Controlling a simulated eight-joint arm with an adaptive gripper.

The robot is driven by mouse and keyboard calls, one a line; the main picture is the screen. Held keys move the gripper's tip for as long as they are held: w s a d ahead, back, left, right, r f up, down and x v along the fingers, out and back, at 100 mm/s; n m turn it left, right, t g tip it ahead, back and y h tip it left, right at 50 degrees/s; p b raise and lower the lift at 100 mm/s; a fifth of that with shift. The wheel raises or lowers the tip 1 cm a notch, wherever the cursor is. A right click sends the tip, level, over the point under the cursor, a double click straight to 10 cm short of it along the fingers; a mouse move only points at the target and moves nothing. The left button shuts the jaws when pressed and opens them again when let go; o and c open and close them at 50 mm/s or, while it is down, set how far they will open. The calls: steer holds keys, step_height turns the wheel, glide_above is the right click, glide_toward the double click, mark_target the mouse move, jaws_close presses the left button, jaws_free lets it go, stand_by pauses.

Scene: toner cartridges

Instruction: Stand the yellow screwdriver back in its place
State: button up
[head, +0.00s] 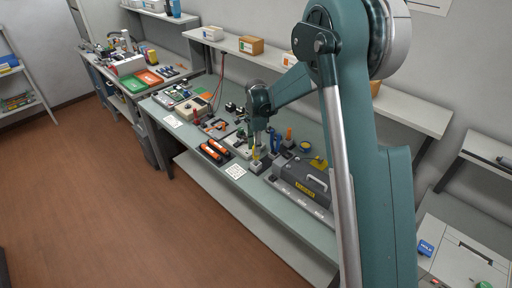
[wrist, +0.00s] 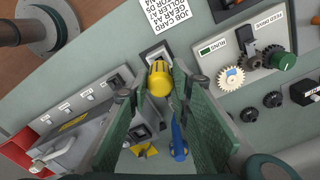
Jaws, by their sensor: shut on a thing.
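The yellow screwdriver (wrist: 160,78) shows its handle end-on between the two green fingers of my gripper (wrist: 160,90) in the wrist view. In the head view its yellow handle (head: 256,153) shows below my gripper (head: 258,138), above a small grey holder block. The holder block (wrist: 153,51) shows just beyond the handle in the wrist view. My gripper is shut on the handle. The screwdriver's shaft is hidden, and I cannot tell whether its tip is inside the holder.
A blue screwdriver (wrist: 178,142) stands close by, and an orange one (head: 289,134) is in the head view. A grey machine with a handle (head: 303,182) is to the right. Orange rollers in a black tray (head: 214,151) lie left. A printed card (head: 235,171) lies in front.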

steer(key=shift+f+b, duration=0.85)
steer(key=shift+f, duration=0.25)
stand_by(2.1)
steer(key=o, duration=1.1)
steer(key=shift+o, duration=0.2)
steer(key=shift+r, duration=0.1)
steer(key=shift+r, duration=5.95)
